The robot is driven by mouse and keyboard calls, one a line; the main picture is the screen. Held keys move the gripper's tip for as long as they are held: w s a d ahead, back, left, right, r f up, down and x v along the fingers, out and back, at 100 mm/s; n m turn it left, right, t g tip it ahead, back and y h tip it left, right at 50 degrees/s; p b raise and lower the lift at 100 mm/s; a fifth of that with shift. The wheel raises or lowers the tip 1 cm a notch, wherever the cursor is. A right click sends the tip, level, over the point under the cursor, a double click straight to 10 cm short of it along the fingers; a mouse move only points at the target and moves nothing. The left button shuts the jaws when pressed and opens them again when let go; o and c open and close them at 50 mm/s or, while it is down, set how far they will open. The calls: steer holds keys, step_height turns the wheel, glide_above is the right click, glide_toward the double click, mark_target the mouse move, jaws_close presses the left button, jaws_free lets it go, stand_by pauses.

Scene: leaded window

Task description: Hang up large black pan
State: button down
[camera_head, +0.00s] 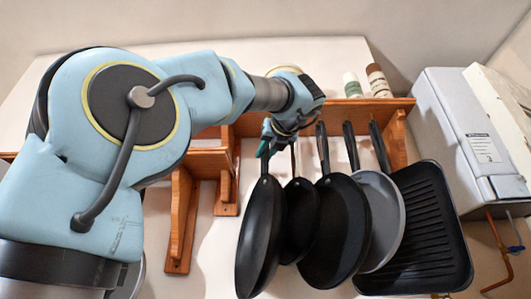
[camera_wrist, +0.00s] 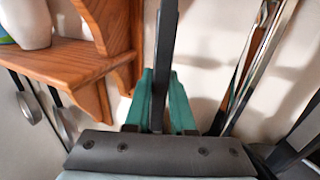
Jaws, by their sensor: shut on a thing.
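A large black pan (camera_head: 258,235) hangs down at the left end of a row of pans. My gripper (camera_head: 267,145) is at the top of its handle, below the front of the wooden shelf. In the wrist view, the teal fingers of my gripper (camera_wrist: 160,95) are shut on the dark handle (camera_wrist: 167,45), which runs up between them. The pan's body is out of the wrist view. I cannot tell whether the handle's end is on a hook, as my gripper and wrist cover that spot.
A smaller black pan (camera_head: 298,215), another black pan (camera_head: 335,235), a grey pan (camera_head: 388,220) and a square grill pan (camera_head: 430,230) hang close on the right. A wooden bracket (camera_head: 182,220) is on the left. Jars (camera_head: 377,82) stand on the shelf (camera_head: 352,104). A grey boiler (camera_head: 462,125) is far right.

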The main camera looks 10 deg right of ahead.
jaws_free()
stand_by(0.7)
steer(key=shift+s, duration=0.1)
steer(key=s+d, duration=0.1)
steer(key=s, duration=0.8)
steer(key=shift+s+d, duration=0.35)
steer(key=shift+d, duration=0.05)
stand_by(0.7)
stand_by(0.5)
